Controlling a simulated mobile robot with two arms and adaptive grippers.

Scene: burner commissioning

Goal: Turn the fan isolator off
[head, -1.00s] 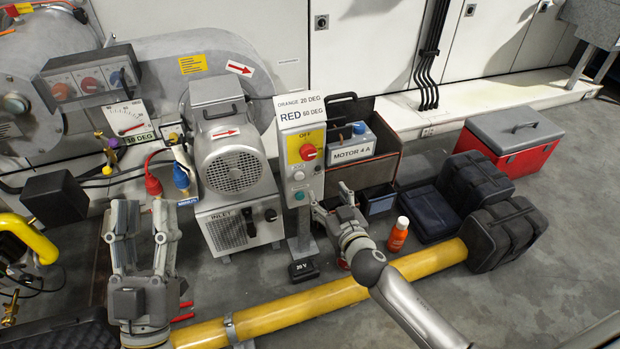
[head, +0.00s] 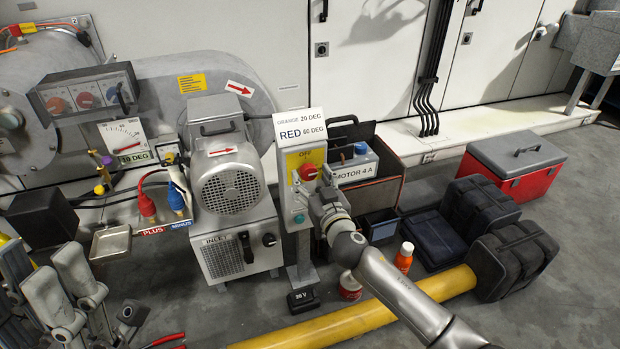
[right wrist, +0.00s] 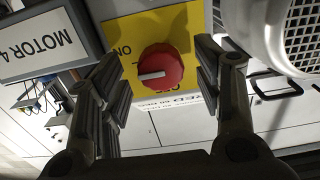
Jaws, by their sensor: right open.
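The fan isolator is a red rotary knob (head: 308,172) on a yellow plate (head: 292,160) on a grey post box. In the right wrist view the red knob (right wrist: 160,70) sits between my open fingers, with a white pointer line; the plate, seen upside down, reads ON to the left and another marking below. My right gripper (right wrist: 158,85) is open, its fingers on either side of the knob, with no clear contact. In the head view my right gripper (head: 318,190) is in front of the box and partly hides it. My left gripper (head: 75,285) is at the lower left, fingers apart, empty.
A sign (head: 300,128) tops the box. The fan motor (head: 228,185) stands close on the left. A MOTOR 4 A box (head: 355,165) is on the right.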

